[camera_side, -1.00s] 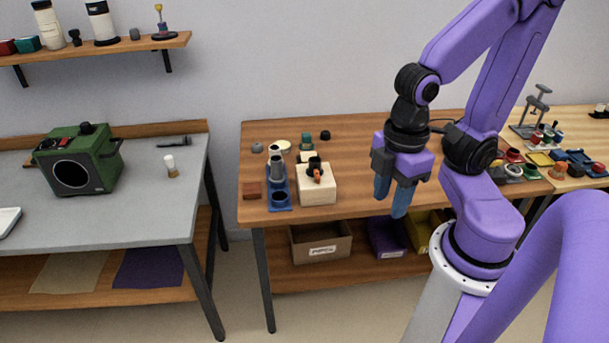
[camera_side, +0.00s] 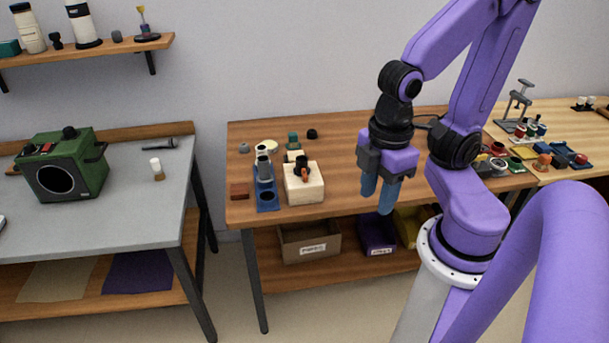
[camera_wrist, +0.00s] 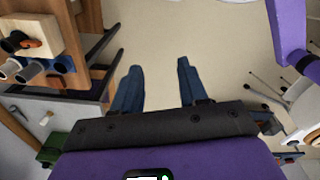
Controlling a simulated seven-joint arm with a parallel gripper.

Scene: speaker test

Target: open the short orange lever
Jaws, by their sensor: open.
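The short orange lever (camera_side: 304,174) sits on a black round fitting on the pale wooden block (camera_side: 304,188), on the wooden bench. In the wrist view the orange lever (camera_wrist: 29,43) and the block (camera_wrist: 38,22) show at the upper left. My gripper (camera_side: 378,198) is open and empty, pointing down, to the right of the block in the side view and apart from it. In the wrist view my gripper's two blue fingers (camera_wrist: 159,68) have only floor between them.
A blue holder (camera_side: 267,198) with grey cylinders stands directly left of the block. A reddish-brown block (camera_side: 240,191) and several small knobs lie around it. A green box (camera_side: 66,168) stands on the grey table at left. Bench top (camera_side: 345,150) behind the gripper is clear.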

